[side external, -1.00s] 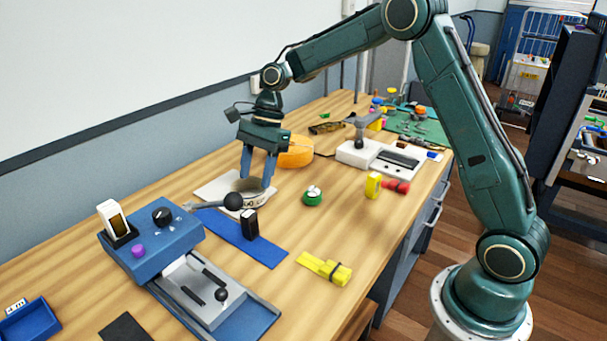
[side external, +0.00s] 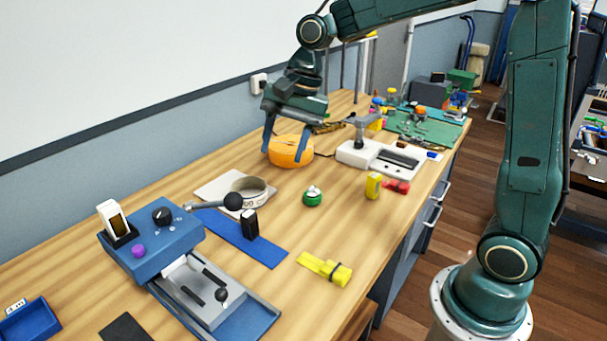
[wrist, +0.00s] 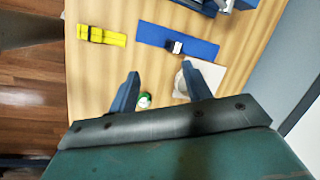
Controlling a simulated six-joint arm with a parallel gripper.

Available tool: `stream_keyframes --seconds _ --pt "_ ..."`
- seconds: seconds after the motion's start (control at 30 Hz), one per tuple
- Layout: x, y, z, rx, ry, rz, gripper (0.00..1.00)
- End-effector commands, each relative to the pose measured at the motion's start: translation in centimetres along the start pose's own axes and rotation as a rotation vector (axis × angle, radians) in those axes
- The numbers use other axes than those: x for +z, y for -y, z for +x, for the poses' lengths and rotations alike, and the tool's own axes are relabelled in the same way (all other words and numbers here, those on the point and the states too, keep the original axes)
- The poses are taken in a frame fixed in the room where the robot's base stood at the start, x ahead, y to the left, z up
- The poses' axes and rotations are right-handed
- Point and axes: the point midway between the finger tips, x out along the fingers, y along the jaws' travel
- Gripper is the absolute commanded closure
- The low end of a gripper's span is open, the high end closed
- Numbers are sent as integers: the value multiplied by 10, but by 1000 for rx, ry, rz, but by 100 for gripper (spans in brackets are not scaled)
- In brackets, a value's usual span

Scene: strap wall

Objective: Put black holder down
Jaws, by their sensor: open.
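A small upright black holder (side external: 250,223) stands on a flat blue strip (side external: 267,250). In the wrist view the black holder (wrist: 173,46) shows a whitish end, still on the blue strip (wrist: 205,46). My gripper (side external: 288,154) is open and empty, raised farther back along the bench. In the side view its fingers overlap an orange round thing (side external: 288,149); I cannot tell the gap between them. In the wrist view the gripper (wrist: 160,70) has its fingers spread wide, pointing toward the blue strip.
A whitish ring (side external: 249,191) sits on a white pad (side external: 215,185). A blue machine (side external: 155,240) with a black ball-ended lever is at left. A green round thing (side external: 312,197), yellow strap (side external: 325,268) and white fixture (side external: 365,154) stand around. Bare wood lies between them.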

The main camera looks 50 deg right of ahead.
Motion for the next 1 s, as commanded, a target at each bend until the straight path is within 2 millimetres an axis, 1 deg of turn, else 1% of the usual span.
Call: stream_keyframes --seconds 0.03,0.2,0.37,0.5,0.7,0.9,1.0 --pt "7 -7 -10 -10 -20 -49 51" --pt "26 -32 -33 -27 -84 -224 51" --pt "42 -59 -50 -34 -146 -387 51" --pt "55 -84 -62 -32 -201 -527 51" --pt "71 -123 -72 -18 -282 -724 51" --pt "82 -162 -75 10 -358 -913 51" --pt "86 -179 -74 27 -389 -991 51"
